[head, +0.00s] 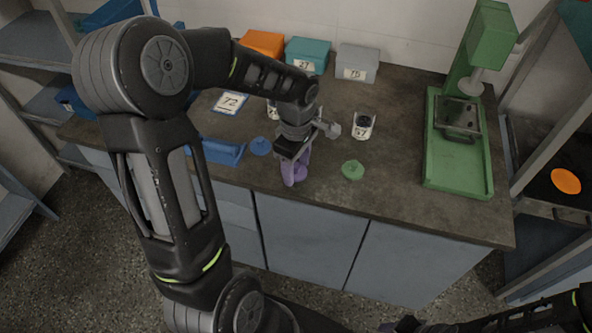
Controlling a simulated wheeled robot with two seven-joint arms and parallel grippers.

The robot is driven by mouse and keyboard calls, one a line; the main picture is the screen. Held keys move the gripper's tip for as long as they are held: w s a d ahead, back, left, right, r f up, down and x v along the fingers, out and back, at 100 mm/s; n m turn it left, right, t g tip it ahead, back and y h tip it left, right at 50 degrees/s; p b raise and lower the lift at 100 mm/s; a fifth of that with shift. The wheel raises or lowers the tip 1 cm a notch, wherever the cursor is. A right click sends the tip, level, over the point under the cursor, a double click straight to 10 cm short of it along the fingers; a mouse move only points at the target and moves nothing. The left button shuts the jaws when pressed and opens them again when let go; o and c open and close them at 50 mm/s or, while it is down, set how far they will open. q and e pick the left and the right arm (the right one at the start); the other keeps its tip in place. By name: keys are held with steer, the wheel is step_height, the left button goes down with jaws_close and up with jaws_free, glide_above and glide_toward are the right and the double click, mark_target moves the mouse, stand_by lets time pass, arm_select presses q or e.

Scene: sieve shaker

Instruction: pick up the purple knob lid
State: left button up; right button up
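My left gripper (293,170) points down over the counter near its front edge. The purple knob lid (299,178) shows as a purple shape right at its fingertips, partly hidden by the gripper. I cannot tell whether the fingers are closed on the lid or only around it, nor whether it touches the counter. My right arm lies low at the bottom right, and the part that may be its gripper (405,325) is cut by the bottom edge, its fingers unclear.
A green lid (352,170) lies right of my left gripper and a blue lid (260,146) left of it, near a blue tray (222,151). A labelled cup (363,126) stands behind. A green machine (458,185) stands at the right. Orange, teal and grey bins line the wall.

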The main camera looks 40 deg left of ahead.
mark_target(296, 165)
arm_select(q)
steer(key=c, duration=0.9)
step_height(296, 165, up, 10)
arm_select(e)
steer(key=shift+f, duration=0.25)
stand_by(0.5)
